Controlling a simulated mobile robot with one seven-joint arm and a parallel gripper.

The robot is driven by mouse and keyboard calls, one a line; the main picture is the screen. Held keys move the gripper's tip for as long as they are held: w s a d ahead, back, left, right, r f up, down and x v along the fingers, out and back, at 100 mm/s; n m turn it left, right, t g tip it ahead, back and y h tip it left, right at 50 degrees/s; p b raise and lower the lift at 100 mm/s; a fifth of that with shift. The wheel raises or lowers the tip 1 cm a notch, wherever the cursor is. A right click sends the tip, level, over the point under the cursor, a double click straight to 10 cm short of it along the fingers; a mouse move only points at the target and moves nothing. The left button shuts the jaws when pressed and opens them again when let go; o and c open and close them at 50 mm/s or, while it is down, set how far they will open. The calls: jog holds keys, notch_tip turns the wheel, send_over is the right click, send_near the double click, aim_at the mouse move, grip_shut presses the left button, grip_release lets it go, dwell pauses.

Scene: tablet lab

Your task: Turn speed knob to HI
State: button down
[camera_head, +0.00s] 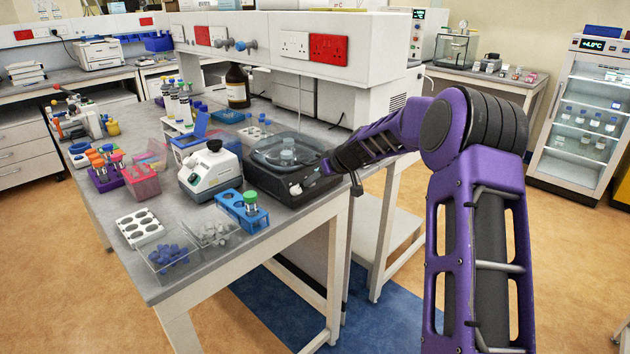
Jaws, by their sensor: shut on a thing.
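A dark grey benchtop device (277,190) with a clear round lid stands near the right edge of the lab bench. A small round whitish control (296,189) shows on its front. My gripper (326,167) reaches in from the right to the front right corner of this device. Its jaws are shut on a small part there, which I take to be the speed knob. The jaws hide that part, so its pointer and any HI mark cannot be read.
A white instrument with a black top (210,172) stands left of the device. A blue tube rack (242,210) stands in front, close to the device. Clear bins (175,262) and a white well plate (140,226) lie nearer the front. A white shelf unit (285,70) rises behind.

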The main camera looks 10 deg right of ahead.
jog(key=m, duration=0.3)
jog(key=shift+m, duration=0.3)
jog(key=m+y, duration=0.1)
jog(key=m, duration=0.2)
jog(key=shift+d, duration=0.1)
jog(key=m, duration=0.6)
jog(key=shift+d+m+y+p, duration=0.1)
jog(key=shift+m+y+p, duration=0.2)
jog(key=shift+y+p, duration=0.1)
jog(key=shift+w, duration=0.1)
jog(key=c, duration=0.7)
grip_release()
